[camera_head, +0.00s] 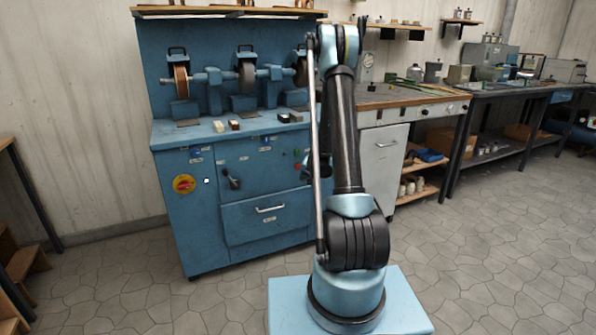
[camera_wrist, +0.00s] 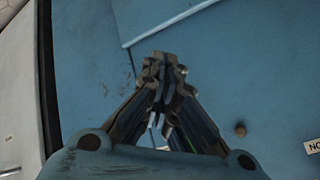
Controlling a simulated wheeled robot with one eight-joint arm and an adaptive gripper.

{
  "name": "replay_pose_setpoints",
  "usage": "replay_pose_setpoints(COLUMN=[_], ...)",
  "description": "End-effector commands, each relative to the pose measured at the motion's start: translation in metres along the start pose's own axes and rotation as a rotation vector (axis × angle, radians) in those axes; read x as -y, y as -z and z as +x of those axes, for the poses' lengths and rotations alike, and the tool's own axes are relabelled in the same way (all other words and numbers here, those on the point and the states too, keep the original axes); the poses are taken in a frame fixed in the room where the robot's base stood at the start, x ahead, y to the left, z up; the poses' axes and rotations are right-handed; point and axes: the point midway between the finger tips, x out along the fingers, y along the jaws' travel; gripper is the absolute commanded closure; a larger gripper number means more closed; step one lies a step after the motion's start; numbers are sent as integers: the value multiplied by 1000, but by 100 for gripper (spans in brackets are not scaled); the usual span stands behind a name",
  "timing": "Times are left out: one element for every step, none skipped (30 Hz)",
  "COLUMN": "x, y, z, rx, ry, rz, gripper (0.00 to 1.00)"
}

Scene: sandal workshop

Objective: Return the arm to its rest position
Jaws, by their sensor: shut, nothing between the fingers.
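My arm stands upright on its pale blue base in the middle of the head view, with its upper links bent over toward the blue machine cabinet (camera_head: 200,215). I cannot tell whether the fingers touch the panel.
The cabinet carries grinding wheels (camera_head: 246,76) and small blocks (camera_head: 234,125) on its top. A workbench (camera_head: 410,97) stands to its right, with a long dark table (camera_head: 510,88) beyond. Wooden steps (camera_head: 25,262) are at the left edge. The tiled floor (camera_head: 500,270) is clear at right.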

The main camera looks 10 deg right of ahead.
Motion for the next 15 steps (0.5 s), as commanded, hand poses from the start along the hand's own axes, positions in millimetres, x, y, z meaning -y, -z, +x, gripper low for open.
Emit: replay_pose_setpoints(x=[0,0,0,0,0,0,0,1,2,3,4,6,8,9,12], y=[0,0,0,0,0,0,0,0,1,1,1,1,2,2,2], z=[0,0,0,0,0,0,-1,-3,-6,-9,-14,-20,-26,-33,-42], rx=[0,0,0,0,0,0,1,2,4,7,10,15,20,25,33], ry=[0,0,0,0,0,0,-1,-1,-3,-4,-6,-9,-12,-15,-19], rz=[0,0,0,0,0,0,-1,-2,-4,-7,-10,-16,-20,-26,-34], gripper=[100,100,100,100,100,100,100,100,100,100,100,100,100,100,100])
